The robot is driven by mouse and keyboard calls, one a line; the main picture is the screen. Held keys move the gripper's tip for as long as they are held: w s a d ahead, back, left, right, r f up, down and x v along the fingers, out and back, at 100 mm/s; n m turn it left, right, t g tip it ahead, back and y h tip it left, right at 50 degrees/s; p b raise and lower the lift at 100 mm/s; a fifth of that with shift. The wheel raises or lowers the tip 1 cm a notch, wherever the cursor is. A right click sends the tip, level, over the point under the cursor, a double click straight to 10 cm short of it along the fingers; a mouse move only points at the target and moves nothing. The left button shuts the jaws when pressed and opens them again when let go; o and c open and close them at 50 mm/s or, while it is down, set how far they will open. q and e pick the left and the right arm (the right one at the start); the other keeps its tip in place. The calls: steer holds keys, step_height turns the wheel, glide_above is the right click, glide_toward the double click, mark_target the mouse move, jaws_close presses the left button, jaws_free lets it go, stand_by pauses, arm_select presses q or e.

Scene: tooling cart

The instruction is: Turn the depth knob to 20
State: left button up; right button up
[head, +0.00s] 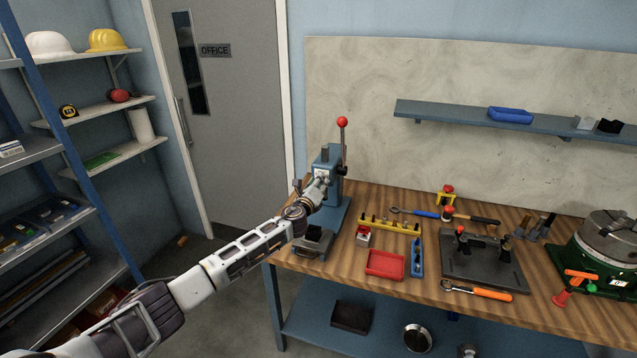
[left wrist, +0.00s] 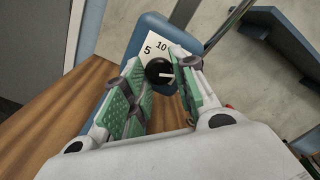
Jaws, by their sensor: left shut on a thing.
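The blue press (head: 331,159) stands at the left end of the wooden bench, with a red-balled lever on top. My left gripper (head: 323,182) reaches its front face. In the left wrist view the black depth knob (left wrist: 159,71) sits between the two green-padded fingers (left wrist: 163,84), which are shut on it. Its white pointer line points right in that picture, toward the right finger. The white dial plate (left wrist: 155,48) shows 5 and 10 at the upper left of the knob. The rest of the scale is hidden behind the knob and fingers. My right gripper is not in view.
On the wooden bench (head: 345,262) lie a yellow tool rack (head: 390,225), a red tray (head: 385,265), a dark fixture plate (head: 482,265) and several hand tools. A small dark vise (head: 314,240) stands just below my left forearm's end.

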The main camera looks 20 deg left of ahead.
arm_select(q)
steer(key=shift+f, duration=0.2)
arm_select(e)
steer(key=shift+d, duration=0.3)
arm_select(q)
steer(key=o, duration=1)
steer(key=shift+r, duration=0.1)
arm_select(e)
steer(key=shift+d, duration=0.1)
arm_select(q)
steer(key=shift+s, duration=0.15)
steer(key=s, duration=1.1)
steer(key=shift+s+a, duration=0.2)
steer(key=shift+s, duration=0.2)
